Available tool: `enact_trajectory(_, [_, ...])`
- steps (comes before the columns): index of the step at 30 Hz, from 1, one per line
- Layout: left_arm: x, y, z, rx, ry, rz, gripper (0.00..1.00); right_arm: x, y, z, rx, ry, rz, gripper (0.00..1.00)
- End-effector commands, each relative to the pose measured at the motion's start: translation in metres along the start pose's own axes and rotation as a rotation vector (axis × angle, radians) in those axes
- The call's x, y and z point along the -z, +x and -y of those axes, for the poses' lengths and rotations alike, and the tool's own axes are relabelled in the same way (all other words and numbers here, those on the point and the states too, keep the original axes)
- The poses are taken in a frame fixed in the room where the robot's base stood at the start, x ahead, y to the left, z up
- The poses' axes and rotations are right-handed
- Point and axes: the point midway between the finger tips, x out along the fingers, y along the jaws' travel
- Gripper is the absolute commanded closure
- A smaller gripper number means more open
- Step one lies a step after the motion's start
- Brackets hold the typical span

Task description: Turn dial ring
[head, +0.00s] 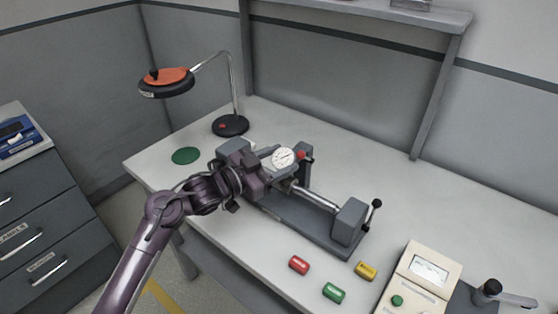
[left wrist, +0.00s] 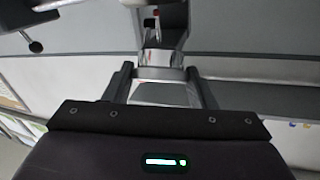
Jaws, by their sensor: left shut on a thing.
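A bench fixture (head: 305,222) with a long dark base stands on the table. A white round dial (head: 283,158) with black marks shows at its left end, right beside my left gripper (head: 270,175). A shiny rod (head: 318,197) runs from there to a grey end block (head: 350,222) with a black-knobbed lever. In the left wrist view my left gripper (left wrist: 160,88) is shut on a silvery metal part (left wrist: 160,92) between its fingers. The hand hides much of the fixture's left end, so I cannot tell exactly which part it grips. My right gripper is not in view.
A red-topped lamp (head: 166,79) stands at the back left, near a green disc (head: 186,155). Red (head: 299,265), green (head: 333,292) and yellow (head: 366,270) pieces lie in front. A cream meter box (head: 424,272) is at the right. The back right table is clear.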

Motion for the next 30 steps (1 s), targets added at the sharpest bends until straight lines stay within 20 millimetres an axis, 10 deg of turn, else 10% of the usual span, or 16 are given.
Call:
enact_trajectory(18, [0.0, 0.001, 0.006, -0.353, 0.242, -0.001, 0.72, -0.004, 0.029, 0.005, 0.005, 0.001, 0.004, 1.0])
enact_trajectory(30, [0.001, 0.001, 0.006, -0.443, 0.301, 0.0, 0.72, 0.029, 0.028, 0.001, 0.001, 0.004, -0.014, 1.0])
